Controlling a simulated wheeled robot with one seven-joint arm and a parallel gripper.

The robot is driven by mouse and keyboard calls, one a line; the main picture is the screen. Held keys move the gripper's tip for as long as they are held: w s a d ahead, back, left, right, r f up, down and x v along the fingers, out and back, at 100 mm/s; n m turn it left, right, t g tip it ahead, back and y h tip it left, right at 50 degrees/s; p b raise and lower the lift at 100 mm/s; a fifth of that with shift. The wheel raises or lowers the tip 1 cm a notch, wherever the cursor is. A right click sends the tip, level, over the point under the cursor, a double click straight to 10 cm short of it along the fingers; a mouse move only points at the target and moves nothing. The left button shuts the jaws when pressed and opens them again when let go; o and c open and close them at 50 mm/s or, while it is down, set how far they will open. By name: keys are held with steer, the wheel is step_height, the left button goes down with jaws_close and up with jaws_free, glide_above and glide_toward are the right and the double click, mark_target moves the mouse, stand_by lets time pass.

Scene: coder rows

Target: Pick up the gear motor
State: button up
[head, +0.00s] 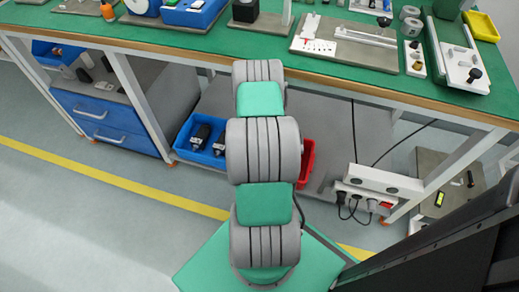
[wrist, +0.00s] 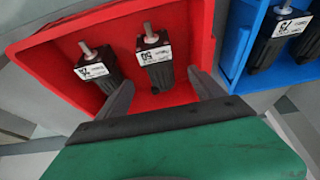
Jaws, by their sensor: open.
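In the wrist view, two black gear motors with silver shafts and white labels lie in a red bin (wrist: 55,60). One gear motor (wrist: 157,70) appears between the fingers of my gripper (wrist: 162,80); the other gear motor (wrist: 100,72) is just left of the left finger. My gripper is open and empty, its two grey fingers reaching over the bin's near side. I cannot tell how far above the motors they are. In the head view the red bin (head: 308,160) shows only partly beside my arm, and my gripper is hidden.
A blue bin (head: 182,151) with more black motors stands left of the red bin on the lower shelf; the wrist view shows a blue bin (wrist: 236,40) close at right. The green bench top (head: 240,40) overhangs. A power strip (head: 365,197) with cables is at right.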

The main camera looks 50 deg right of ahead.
steer(key=b+x, duration=0.4)
steer(key=x, duration=0.3)
steer(key=shift+s+f, duration=0.15)
steer(key=shift+f, duration=0.2)
steer(key=shift+d+f, duration=0.15)
steer(key=c, duration=1.5)
steer(key=shift+d+r, duration=0.1)
steer(key=shift+r, duration=0.15)
